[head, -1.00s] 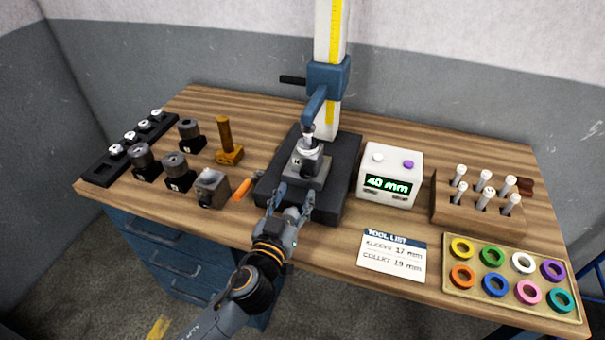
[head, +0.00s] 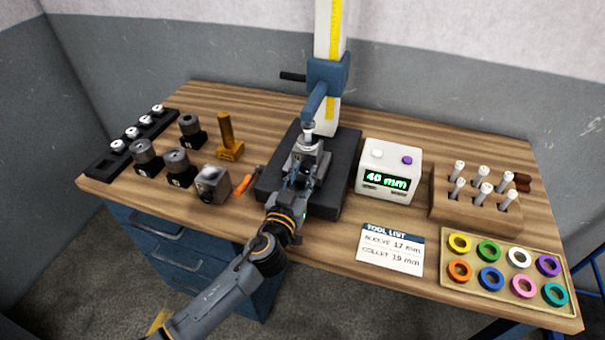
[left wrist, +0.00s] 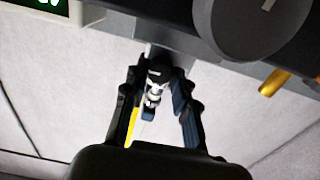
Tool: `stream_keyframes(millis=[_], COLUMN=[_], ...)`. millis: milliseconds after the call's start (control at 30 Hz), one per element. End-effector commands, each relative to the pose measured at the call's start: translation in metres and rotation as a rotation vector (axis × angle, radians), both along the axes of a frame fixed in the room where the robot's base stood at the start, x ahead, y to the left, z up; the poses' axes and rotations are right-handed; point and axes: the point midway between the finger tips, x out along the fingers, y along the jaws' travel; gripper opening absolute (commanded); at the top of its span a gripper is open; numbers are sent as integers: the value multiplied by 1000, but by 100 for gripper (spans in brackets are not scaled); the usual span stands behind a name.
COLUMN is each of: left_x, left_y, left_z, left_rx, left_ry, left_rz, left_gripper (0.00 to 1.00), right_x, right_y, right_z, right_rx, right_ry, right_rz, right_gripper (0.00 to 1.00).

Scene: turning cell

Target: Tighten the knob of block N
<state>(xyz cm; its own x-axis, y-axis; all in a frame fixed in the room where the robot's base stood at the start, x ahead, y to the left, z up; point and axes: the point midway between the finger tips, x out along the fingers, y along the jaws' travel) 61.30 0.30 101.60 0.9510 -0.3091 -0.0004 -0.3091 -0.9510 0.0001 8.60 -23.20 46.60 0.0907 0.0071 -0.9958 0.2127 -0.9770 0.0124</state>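The block's knob cannot be made out in the head view. My right gripper is not in view.
A loose grey block (head: 213,184) and an orange-handled tool (head: 245,184) lie left of the base. A white display box (head: 389,170) reading 40 mm stands close on the right. A large grey disc (left wrist: 255,25) looms in the left wrist view; its owner is unclear.

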Motion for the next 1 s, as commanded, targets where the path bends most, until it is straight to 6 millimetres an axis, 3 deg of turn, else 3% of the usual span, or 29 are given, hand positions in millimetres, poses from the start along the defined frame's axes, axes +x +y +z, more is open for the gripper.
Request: stream_keyframes(millis=[267,700,1000], left_x=[0,0,0], left_y=[0,-1,-1], left_z=[-2,0,0], left_rx=[67,441,473], left_ry=[-21,-143,-155], left_rz=[1,1,1], left_gripper=[0,0,0], right_x=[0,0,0], right_y=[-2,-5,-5], right_z=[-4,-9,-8], right_rx=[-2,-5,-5], right_ry=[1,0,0], right_rz=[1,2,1], right_gripper=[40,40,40])
